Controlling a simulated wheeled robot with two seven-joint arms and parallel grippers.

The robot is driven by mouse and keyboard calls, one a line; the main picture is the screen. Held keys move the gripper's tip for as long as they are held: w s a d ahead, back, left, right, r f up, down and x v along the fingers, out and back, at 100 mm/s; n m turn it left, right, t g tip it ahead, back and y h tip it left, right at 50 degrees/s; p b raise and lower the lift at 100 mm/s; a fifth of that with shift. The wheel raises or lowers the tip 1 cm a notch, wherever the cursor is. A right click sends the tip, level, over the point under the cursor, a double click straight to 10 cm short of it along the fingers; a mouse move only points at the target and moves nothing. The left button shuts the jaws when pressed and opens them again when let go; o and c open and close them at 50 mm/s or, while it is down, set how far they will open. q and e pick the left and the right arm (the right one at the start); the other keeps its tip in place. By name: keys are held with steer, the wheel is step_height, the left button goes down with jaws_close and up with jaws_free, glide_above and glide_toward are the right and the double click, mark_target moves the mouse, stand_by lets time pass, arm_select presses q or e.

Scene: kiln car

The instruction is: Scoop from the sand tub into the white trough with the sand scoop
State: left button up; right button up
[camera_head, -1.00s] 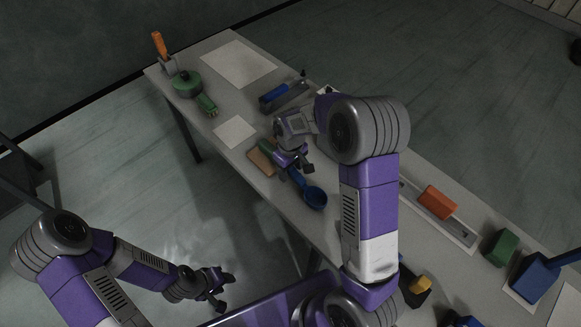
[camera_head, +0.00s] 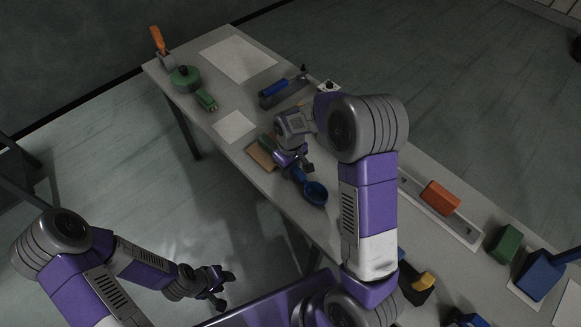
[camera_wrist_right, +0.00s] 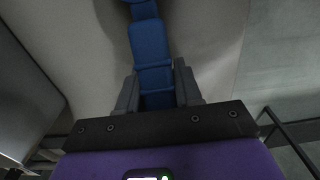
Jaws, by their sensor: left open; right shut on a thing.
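The blue sand scoop (camera_head: 316,194) has a round bowl and hangs at the table's near edge in the head view. My right gripper (camera_head: 297,165) is shut on its blue handle, which also shows between the fingers in the right wrist view (camera_wrist_right: 153,70). Whether the bowl touches the table is unclear. My left gripper (camera_head: 217,284) is open and empty over the floor, left of the table. I cannot make out a sand tub or a clear white trough; my right arm covers the table's middle. A long pale tray (camera_head: 462,228) with an orange block on it lies right of that arm.
A brown board (camera_head: 260,157) lies by my right gripper. A blue-handled tool (camera_head: 275,90), a green round object (camera_head: 184,77) and a green brush (camera_head: 206,101) lie farther back. A green block (camera_head: 505,243) and a blue box (camera_head: 537,277) stand at the right. Pale sheets lie between.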

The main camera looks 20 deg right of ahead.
jaws_close()
steer(key=shift+r+p, duration=2.95)
steer(key=shift+r, duration=0.6)
steer(key=shift+f, duration=0.1)
